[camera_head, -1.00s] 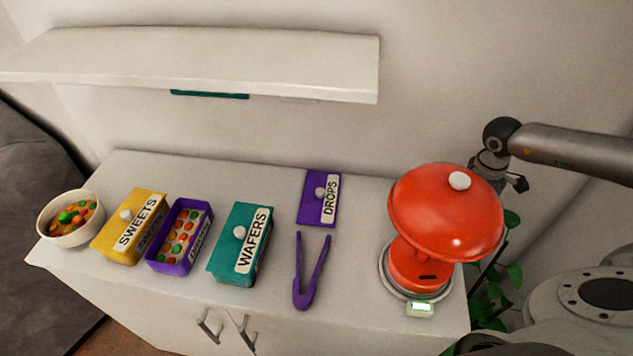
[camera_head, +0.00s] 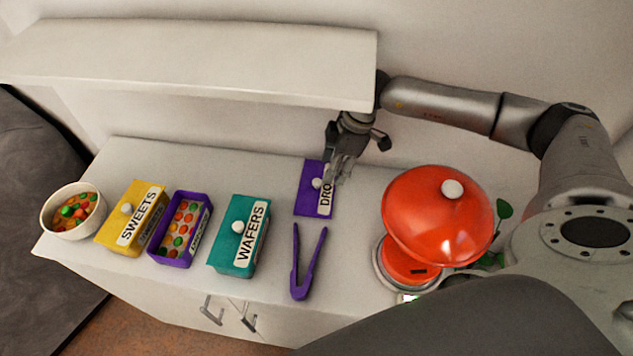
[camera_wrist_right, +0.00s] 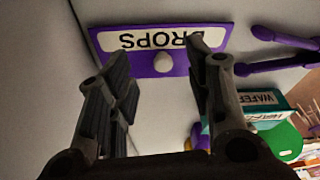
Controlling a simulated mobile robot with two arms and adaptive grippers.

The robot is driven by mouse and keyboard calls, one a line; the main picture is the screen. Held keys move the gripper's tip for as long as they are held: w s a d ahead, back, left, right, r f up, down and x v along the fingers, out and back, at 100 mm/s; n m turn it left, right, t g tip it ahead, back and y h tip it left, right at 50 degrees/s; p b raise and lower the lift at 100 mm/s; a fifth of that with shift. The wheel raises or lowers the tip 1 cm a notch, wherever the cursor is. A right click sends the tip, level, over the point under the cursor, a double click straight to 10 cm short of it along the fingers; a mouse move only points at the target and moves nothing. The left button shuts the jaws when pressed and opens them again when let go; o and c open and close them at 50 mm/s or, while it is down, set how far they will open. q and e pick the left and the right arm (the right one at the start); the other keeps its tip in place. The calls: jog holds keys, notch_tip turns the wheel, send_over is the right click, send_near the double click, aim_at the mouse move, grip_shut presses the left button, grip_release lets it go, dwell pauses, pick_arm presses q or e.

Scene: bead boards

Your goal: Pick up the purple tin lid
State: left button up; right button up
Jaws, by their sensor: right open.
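The purple tin lid (camera_head: 309,199) lies flat on the cabinet top near the wall, with a white knob and a label reading DROPS. My right gripper (camera_head: 340,178) is just above its right side and hides part of the label. In the right wrist view, the lid (camera_wrist_right: 110,42) lies beyond the open fingers (camera_wrist_right: 160,70), with its white knob (camera_wrist_right: 163,62) between them in the picture. The gripper holds nothing. My left gripper is not in view.
Purple tongs (camera_head: 298,280) lie in front of the lid. The red domed scale (camera_head: 425,215) stands to the right. A teal WAFERS tin (camera_head: 225,257), an open purple tin (camera_head: 165,258), a yellow SWEETS tin (camera_head: 112,238) and a bowl (camera_head: 60,232) stand left. A shelf (camera_head: 200,65) overhangs the back.

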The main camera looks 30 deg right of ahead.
aim_at(317, 181)
jog(key=shift+w+a, duration=0.35)
jog(key=shift+a, duration=0.25)
jog(key=shift+w+a, duration=0.1)
jog(key=shift+a, duration=0.15)
jog(key=shift+w+a+f+p, duration=0.1)
jog(key=shift+a+f+p, duration=0.05)
jog(key=shift+a+p, duration=0.2)
jog(key=p+x, duration=0.1)
jog(key=x, duration=0.3)
jog(key=shift+f, duration=0.35)
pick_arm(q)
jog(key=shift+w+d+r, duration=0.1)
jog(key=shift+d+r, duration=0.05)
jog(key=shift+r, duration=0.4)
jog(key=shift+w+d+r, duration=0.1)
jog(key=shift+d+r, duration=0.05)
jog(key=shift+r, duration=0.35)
pick_arm(e)
grip_shut()
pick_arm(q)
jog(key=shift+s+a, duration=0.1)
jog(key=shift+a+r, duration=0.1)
pick_arm(e)
jog(key=shift+w+d+r, duration=0.1)
jog(key=shift+d+r, duration=0.05)
